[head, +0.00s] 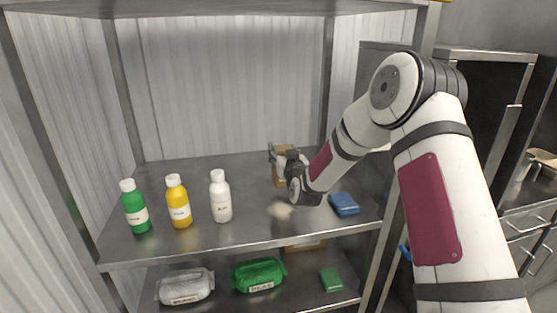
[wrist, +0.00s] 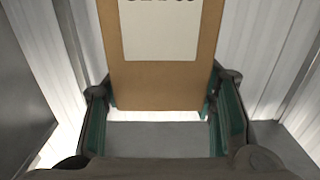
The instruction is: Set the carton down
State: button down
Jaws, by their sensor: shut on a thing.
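The carton (head: 279,178) is a brown box with a white label, in the head view at the middle right of the upper shelf (head: 160,248). It looks upright. My gripper (head: 284,157) is shut on it, and the gripper body hides part of it. In the wrist view the carton (wrist: 205,60) stands between the two green-padded fingers of my gripper (wrist: 160,112), its label partly cut off at the top. A bright strip and a grey surface show past its lower edge. I cannot tell whether its base touches the shelf.
Green (head: 136,210), yellow (head: 178,205) and white (head: 220,200) bottles stand to the left. A blue item (head: 344,204) lies to the right. A pale patch (head: 281,210) shows in front of the carton. Packets (head: 259,275) lie on the lower shelf. A post (head: 385,250) stands at right.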

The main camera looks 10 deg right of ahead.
jog(key=shift+w+a, duration=0.2)
jog(key=shift+w, duration=0.45)
jog(key=shift+w+a+f+p, duration=0.1)
jog(key=shift+w+f+p, duration=0.05)
jog(key=shift+f, duration=0.75)
jog(key=shift+w+a+f+p, duration=0.1)
jog(key=shift+w+f+p, duration=0.05)
jog(key=shift+f, duration=0.85)
jog(key=c, duration=0.7)
grip_release()
